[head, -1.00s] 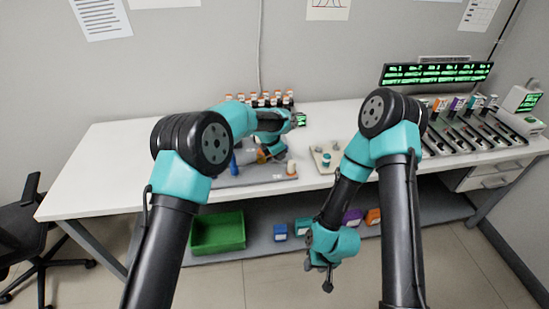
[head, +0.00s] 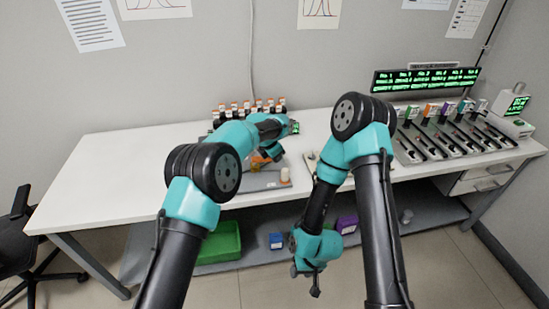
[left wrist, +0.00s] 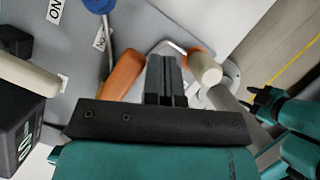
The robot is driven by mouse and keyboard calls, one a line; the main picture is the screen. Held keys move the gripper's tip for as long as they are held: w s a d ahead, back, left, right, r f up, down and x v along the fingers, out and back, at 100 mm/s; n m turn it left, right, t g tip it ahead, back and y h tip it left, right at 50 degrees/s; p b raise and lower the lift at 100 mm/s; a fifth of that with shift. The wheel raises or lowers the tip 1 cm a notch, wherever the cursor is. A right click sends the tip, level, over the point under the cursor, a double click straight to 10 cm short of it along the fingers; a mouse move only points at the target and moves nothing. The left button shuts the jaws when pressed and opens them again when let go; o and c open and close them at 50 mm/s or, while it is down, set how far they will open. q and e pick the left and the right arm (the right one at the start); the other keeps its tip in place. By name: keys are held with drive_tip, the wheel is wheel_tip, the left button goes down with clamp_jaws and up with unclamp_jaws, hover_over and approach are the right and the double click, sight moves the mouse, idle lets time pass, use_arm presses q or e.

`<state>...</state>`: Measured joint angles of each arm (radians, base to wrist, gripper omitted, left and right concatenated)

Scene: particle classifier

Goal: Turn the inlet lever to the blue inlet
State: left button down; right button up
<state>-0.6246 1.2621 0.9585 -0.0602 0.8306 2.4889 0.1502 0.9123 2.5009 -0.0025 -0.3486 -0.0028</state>
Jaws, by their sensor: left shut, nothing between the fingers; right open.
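In the left wrist view, my left gripper's fingers (left wrist: 163,80) are shut and empty. An orange rounded handle-like part (left wrist: 121,75) is just left of them; I cannot tell whether they touch. A blue knob-like part (left wrist: 99,4) is at the top edge, cut off. A cream cylinder (left wrist: 205,68) is just right of the fingers. In the head view, my left forearm covers much of the grey device plate (head: 262,183); the orange part (head: 258,160) and cream cylinder (head: 285,174) show beside my wrist. My right gripper (head: 306,281) is open, low in front of the table.
Several orange-capped bottles (head: 250,107) stand behind my left arm. A rack of slots (head: 445,138) and a green-lit display (head: 425,79) are at right. A green bin (head: 220,245) is on the lower shelf. The table's left part (head: 105,170) is clear.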

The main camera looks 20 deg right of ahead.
use_arm(q)
drive_tip(key=shift+r, duration=0.15)
drive_tip(key=s+r, duration=0.3)
drive_tip(key=r, duration=0.6)
drive_tip(key=shift+s+a, duration=0.35)
